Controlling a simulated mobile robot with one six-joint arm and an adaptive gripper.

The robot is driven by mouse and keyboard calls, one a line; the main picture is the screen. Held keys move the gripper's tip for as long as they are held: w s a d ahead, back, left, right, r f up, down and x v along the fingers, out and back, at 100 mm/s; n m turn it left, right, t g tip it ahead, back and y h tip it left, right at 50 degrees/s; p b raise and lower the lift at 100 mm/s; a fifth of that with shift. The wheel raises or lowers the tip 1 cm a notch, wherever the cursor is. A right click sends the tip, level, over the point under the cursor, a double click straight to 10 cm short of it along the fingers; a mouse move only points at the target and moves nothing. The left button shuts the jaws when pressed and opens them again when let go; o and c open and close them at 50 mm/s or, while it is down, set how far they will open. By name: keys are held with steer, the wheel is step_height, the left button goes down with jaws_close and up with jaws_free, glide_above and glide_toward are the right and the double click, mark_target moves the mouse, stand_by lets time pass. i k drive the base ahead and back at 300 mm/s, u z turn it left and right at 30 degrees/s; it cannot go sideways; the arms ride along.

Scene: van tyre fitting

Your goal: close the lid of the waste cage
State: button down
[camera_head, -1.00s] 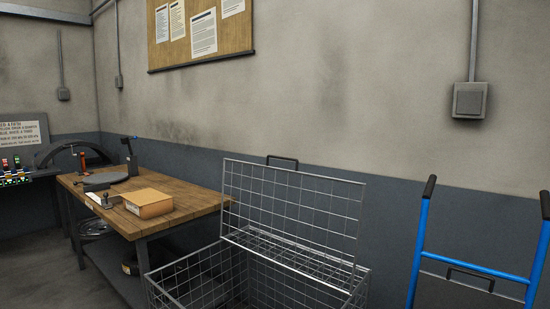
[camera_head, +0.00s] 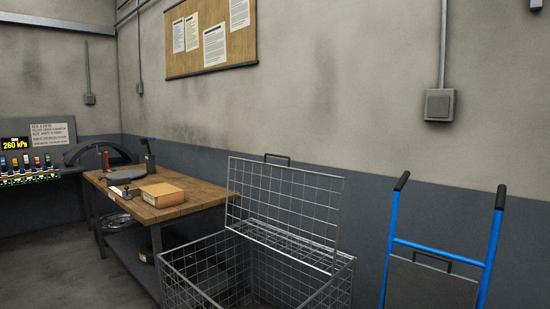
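The waste cage (camera_head: 190,282) is a silver wire-mesh box at the bottom middle of the head view. Its mesh lid (camera_head: 285,199) stands open, raised nearly upright along the back edge near the wall. A dark handle (camera_head: 277,156) sits at the lid's top edge. The lower front of the cage is cut off by the picture's bottom edge. No contents can be made out inside. My gripper is not in view.
A wooden workbench (camera_head: 193,194) with a cardboard box (camera_head: 161,194) stands left of the cage, close to it. A blue hand truck (camera_head: 441,247) stands at right near the wall. Bare floor (camera_head: 55,265) shows at bottom left. A tool rack (camera_head: 30,172) is at far left.

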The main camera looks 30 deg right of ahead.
mark_target(343, 179)
steer(key=z, duration=0.05)
steer(key=k, duration=1.35)
steer(key=z, duration=0.55)
steer(key=i, duration=1)
steer(key=u, duration=0.05)
